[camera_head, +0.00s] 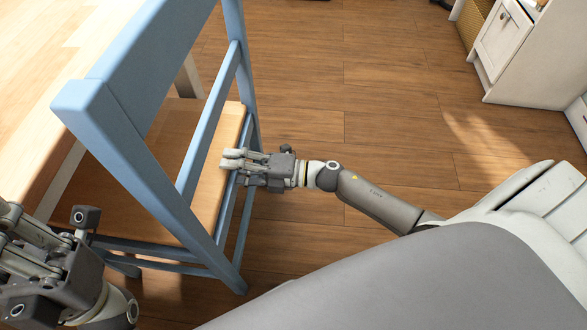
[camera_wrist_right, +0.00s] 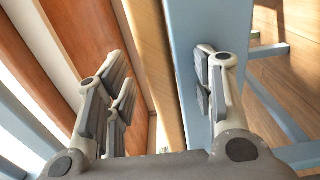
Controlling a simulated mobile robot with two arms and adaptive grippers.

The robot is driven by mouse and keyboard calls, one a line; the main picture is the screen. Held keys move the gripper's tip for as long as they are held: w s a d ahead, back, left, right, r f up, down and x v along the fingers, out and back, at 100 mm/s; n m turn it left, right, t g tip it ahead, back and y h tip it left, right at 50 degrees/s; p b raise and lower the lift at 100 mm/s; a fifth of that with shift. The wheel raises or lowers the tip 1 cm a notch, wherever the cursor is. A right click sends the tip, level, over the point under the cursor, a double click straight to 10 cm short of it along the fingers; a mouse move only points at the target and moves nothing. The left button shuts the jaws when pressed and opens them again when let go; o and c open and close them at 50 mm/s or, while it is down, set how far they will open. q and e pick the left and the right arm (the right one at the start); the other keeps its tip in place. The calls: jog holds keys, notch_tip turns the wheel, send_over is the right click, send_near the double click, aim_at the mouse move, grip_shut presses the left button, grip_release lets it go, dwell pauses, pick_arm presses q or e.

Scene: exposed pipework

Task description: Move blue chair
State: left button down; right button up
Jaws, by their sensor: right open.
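The blue chair (camera_head: 205,135) stands at the left in the head view, with a blue frame and a brown wooden seat (camera_head: 190,150). My right gripper (camera_head: 230,160) is at the seat's right edge, beside the blue side frame. In the right wrist view the right gripper (camera_wrist_right: 162,80) is open, with the seat edge (camera_wrist_right: 160,70) and part of a blue bar (camera_wrist_right: 188,60) between or just beyond its fingers. I cannot tell whether it touches them. My left gripper (camera_head: 20,235) is at the lower left, near the chair's blue backrest post; its fingertips are partly cut off.
A light wooden table (camera_head: 40,120) stands close on the chair's left side. A white cabinet (camera_head: 520,50) is at the upper right. The wooden floor (camera_head: 390,110) between chair and cabinet is clear.

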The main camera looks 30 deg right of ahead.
jog(key=v, duration=0.9)
jog(key=shift+d, duration=0.15)
jog(key=shift+s, duration=0.2)
